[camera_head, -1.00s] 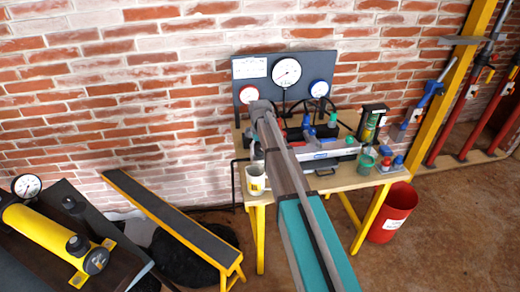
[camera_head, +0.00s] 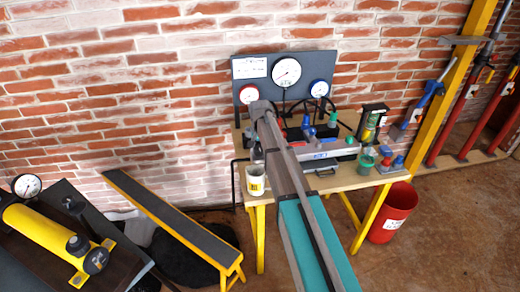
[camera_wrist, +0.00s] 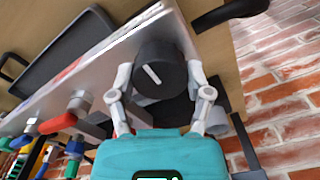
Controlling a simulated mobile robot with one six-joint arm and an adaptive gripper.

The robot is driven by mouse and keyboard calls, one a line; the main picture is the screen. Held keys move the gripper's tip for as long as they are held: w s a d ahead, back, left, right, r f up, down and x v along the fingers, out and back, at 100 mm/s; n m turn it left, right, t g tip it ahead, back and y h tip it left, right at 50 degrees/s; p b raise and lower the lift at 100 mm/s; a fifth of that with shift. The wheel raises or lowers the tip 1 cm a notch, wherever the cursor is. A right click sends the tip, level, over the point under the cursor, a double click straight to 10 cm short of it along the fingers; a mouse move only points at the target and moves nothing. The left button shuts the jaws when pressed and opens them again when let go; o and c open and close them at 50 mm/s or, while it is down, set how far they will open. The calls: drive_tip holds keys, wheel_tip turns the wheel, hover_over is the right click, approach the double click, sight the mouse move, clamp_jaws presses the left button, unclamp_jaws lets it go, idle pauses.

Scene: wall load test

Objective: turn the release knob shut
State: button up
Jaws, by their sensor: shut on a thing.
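The release knob (camera_wrist: 160,66) is a round black knob with a white pointer line, at the middle of the wrist view. It sits on the face of a pale metal block (camera_wrist: 112,52). My gripper (camera_wrist: 159,82) has one grey finger on each side of the knob and is shut on it. The white line lies at a slant, running from upper left to lower right. In the head view my arm covers the knob and the gripper, so neither shows clearly there.
The wooden workbench (camera_head: 348,184) stands against a brick wall. It carries a gauge panel (camera_head: 264,70), a white and yellow cup (camera_head: 255,181) and several coloured fittings. A red bucket (camera_head: 392,212) stands at right. A low yellow-framed bench (camera_head: 170,217) is at left.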

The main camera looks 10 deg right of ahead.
drive_tip(key=o, duration=1.1)
drive_tip(key=shift+o, duration=0.2)
